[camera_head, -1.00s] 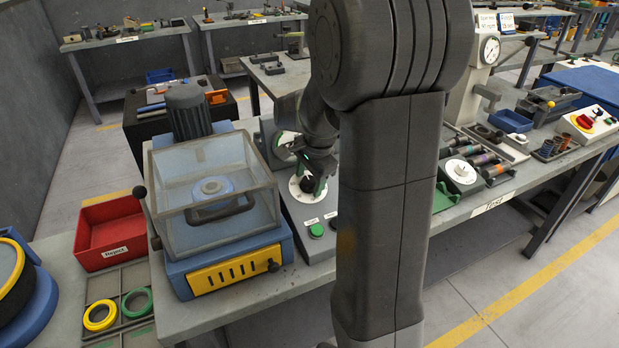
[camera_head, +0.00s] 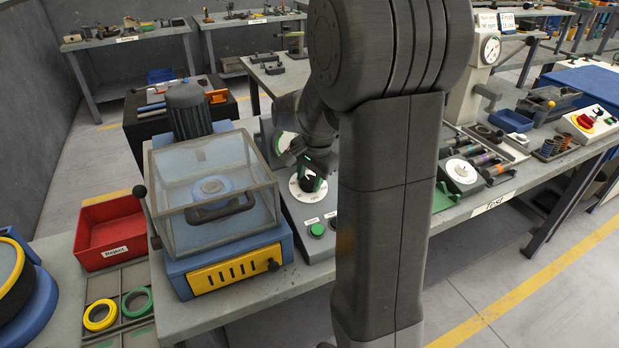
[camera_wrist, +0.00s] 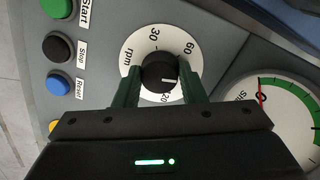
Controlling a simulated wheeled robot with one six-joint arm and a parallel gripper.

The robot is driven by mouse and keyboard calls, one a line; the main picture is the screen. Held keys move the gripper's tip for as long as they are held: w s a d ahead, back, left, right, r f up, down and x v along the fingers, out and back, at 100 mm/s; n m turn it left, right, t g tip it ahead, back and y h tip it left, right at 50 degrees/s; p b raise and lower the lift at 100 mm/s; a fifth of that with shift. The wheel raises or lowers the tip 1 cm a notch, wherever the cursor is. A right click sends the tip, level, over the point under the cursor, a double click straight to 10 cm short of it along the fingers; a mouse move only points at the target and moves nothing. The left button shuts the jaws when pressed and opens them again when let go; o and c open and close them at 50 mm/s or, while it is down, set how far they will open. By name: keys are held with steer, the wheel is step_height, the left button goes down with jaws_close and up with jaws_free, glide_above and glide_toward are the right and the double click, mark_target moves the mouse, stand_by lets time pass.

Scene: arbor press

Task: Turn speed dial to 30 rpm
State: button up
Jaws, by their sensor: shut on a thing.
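The speed dial (camera_wrist: 135,50) is a white disc marked rpm, with 30, 60 and a partly covered label ending in 20. Its black knob (camera_wrist: 158,70) sits in the middle. A white line on the knob points toward the label ending in 20, away from 30. My gripper (camera_wrist: 160,80) has its green fingers shut on the knob, one on each side. In the head view my gripper (camera_head: 312,180) is over the dial (camera_head: 298,190), and its wrist partly hides it.
Green Start (camera_wrist: 57,6), black Stop (camera_wrist: 57,47) and blue Reset (camera_wrist: 60,83) buttons line the panel's left side in the wrist view. A round gauge (camera_wrist: 275,120) is at right. A clear guarded machine (camera_head: 212,190) stands left of the panel.

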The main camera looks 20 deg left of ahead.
steer(key=n, duration=0.5)
steer(key=shift+n+b, duration=0.3)
steer(key=n, duration=0.5)
steer(key=shift+d+t+h+b, duration=0.1)
steer(key=shift+t+h+b, duration=0.2)
steer(key=shift+b, duration=0.05)
steer(key=n, duration=0.5)
steer(key=shift+n, duration=0.3)
steer(key=shift+n+t+b, duration=0.3)
steer(key=shift+n+t, duration=0.1)
steer(key=shift+n, duration=1.9)
steer(key=o, duration=1)
steer(key=v, duration=1.3)
steer(key=shift+s+d+r, duration=0.15)
steer(key=shift+d+r, duration=0.1)
steer(key=shift+r, duration=0.05)
